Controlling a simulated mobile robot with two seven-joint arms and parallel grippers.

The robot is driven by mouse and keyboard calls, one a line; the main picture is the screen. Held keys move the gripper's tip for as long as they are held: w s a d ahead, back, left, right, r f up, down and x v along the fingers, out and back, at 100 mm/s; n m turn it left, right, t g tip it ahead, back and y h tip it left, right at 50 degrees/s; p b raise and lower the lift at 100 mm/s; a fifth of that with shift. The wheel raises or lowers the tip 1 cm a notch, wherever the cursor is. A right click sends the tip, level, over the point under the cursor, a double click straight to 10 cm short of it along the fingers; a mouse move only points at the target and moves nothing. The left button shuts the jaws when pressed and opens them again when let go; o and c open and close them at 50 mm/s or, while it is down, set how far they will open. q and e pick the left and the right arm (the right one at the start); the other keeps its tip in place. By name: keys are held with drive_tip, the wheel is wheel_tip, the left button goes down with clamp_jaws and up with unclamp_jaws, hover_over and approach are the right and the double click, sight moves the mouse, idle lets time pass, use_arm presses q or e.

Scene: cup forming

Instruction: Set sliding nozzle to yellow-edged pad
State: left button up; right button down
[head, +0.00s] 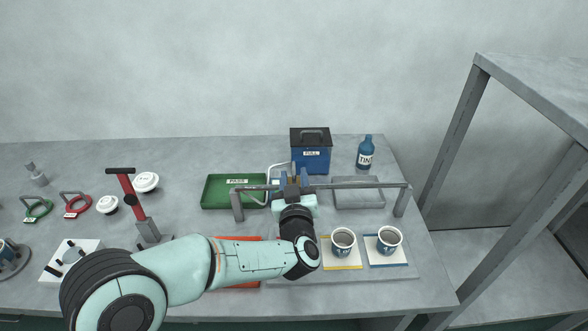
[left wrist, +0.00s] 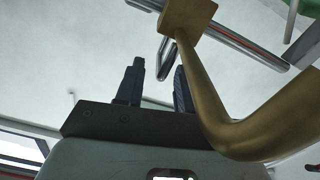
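The brass nozzle (left wrist: 243,135) is a bent tube hanging from a block (left wrist: 187,17) on a steel rail in the left wrist view. In the head view the grey rail (head: 350,187) spans the mat, and the nozzle's carriage is mostly hidden by my left gripper (head: 292,190). In the left wrist view my left gripper (left wrist: 157,88) has its dark fingers apart, beside the brass tube, with a short metal bar (left wrist: 168,58) beyond the tips. My right gripper is out of view.
A blue-edged pad (head: 388,264) with another cup (head: 389,239) lies to the right. A green tray (head: 235,203), a blue box (head: 311,159) and a blue bottle (head: 366,154) stand behind. A red-handled tool (head: 133,196) stands left of my arm.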

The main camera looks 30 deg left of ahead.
sight(294, 167)
use_arm(q)
drive_tip(key=shift+x, duration=2)
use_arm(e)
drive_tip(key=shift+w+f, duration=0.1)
